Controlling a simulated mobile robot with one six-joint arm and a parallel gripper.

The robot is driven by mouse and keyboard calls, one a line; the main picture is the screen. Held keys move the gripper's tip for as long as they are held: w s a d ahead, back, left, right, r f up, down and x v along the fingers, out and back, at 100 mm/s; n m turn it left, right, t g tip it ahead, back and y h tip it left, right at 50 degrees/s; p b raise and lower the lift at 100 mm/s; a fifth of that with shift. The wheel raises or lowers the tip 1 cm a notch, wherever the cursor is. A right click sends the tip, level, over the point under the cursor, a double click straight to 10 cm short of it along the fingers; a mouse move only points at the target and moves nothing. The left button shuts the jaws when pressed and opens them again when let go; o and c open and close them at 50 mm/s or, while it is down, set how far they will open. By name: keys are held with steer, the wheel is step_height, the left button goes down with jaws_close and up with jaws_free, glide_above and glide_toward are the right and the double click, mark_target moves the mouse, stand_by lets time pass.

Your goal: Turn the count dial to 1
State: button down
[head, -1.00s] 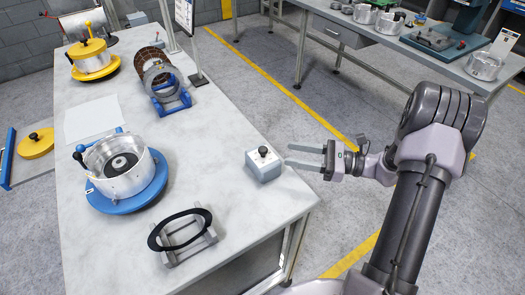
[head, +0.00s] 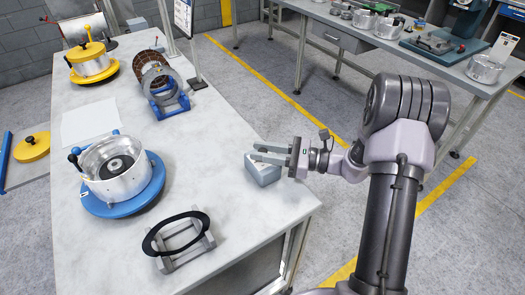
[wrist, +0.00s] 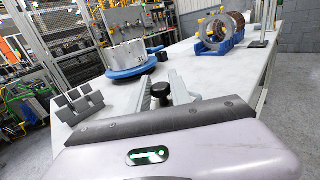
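The count dial is a small grey-white box (head: 262,175) near the table's right edge, with a black knob on top. The knob (wrist: 160,93) shows in the wrist view between my two fingers. My gripper (head: 258,153) is over the box in the head view, its fingers reaching in from the right at knob height. The fingers are apart, one on each side of the knob, and I see no clear grip on it. The dial's markings and pointer are hidden or too small to read.
A metal housing on a blue round base (head: 95,205) stands to the left. A black ring (head: 155,245) rests on a grey stand in front. A blue cradle (head: 172,108) holds metal rings farther back. The white tabletop (head: 200,160) between these is clear.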

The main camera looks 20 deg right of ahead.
steer(key=shift+m+t+h, duration=0.3)
steer(key=shift+m+t, duration=0.1)
steer(key=shift+t, duration=0.1)
steer(key=m+t+h+p, duration=0.1)
steer(key=m+t, duration=0.1)
steer(key=shift+s+t+h, duration=0.1)
steer(key=shift+t+h, duration=0.2)
steer(key=shift+h, duration=0.1)
steer(key=m+t+h, duration=0.2)
steer(key=h, duration=0.1)
steer(key=m+t+h, duration=0.2)
steer(key=shift+a+f+m+h+b, duration=0.1)
steer(key=shift+m+h+b, duration=0.2)
steer(key=shift+h, duration=0.1)
steer(key=m+t+h, duration=0.1)
steer(key=m+h, duration=0.1)
steer(key=h, duration=0.1)
steer(key=shift+t+p, duration=0.3)
steer(key=shift+p, duration=0.05)
steer(key=shift+m+t+h+p, duration=0.3)
steer(key=shift+m+h+p, duration=0.6)
steer(key=shift+h, duration=0.6)
steer(key=shift+m+h, duration=0.4)
steer(key=c, duration=1.2)
jaws_free()
steer(key=shift+c, duration=0.2)
